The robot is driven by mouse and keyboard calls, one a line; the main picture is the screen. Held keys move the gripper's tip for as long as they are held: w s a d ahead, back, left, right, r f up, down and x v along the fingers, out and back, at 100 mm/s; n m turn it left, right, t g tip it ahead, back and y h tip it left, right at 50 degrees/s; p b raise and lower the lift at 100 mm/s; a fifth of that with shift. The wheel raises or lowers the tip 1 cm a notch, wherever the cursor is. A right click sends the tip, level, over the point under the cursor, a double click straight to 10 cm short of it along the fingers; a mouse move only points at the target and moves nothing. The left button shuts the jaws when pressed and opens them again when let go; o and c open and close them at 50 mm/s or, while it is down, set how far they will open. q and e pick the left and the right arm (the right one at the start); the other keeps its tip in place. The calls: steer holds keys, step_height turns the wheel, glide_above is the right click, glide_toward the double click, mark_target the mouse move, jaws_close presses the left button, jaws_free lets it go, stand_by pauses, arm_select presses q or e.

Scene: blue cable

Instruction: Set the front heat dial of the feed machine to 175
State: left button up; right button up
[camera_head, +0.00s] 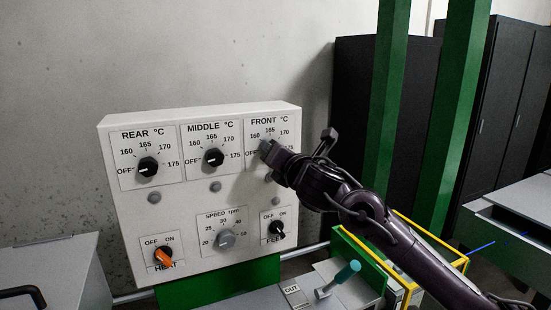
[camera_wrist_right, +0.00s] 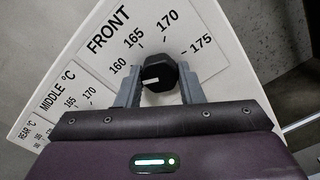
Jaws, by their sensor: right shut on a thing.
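The front heat dial (camera_wrist_right: 158,70) is a black knob on the white panel under the label FRONT, with 160, 165, 170 and 175 printed around it. Its white pointer line points left in the right wrist view, below 160, toward the side where the head view shows OFF. My right gripper (camera_wrist_right: 161,84) has one finger on each side of the knob and is shut on it. In the head view my right gripper (camera_head: 270,150) covers the front dial. My left gripper is not in view.
The feed machine's panel (camera_head: 190,197) also carries the rear dial (camera_head: 148,167) and middle dial (camera_head: 213,157), both pointing to OFF. Below are the orange heat switch (camera_head: 163,257), speed knob (camera_head: 225,239) and feed switch (camera_head: 277,229). Green posts (camera_head: 390,90) stand to the right.

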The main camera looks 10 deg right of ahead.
steer(key=shift+m+p, duration=3.5)
steer(key=shift+m, duration=13)
steer(key=o, duration=1)
steer(key=shift+r, duration=0.15)
steer(key=shift+c, duration=0.2)
steer(key=shift+d, duration=0.1)
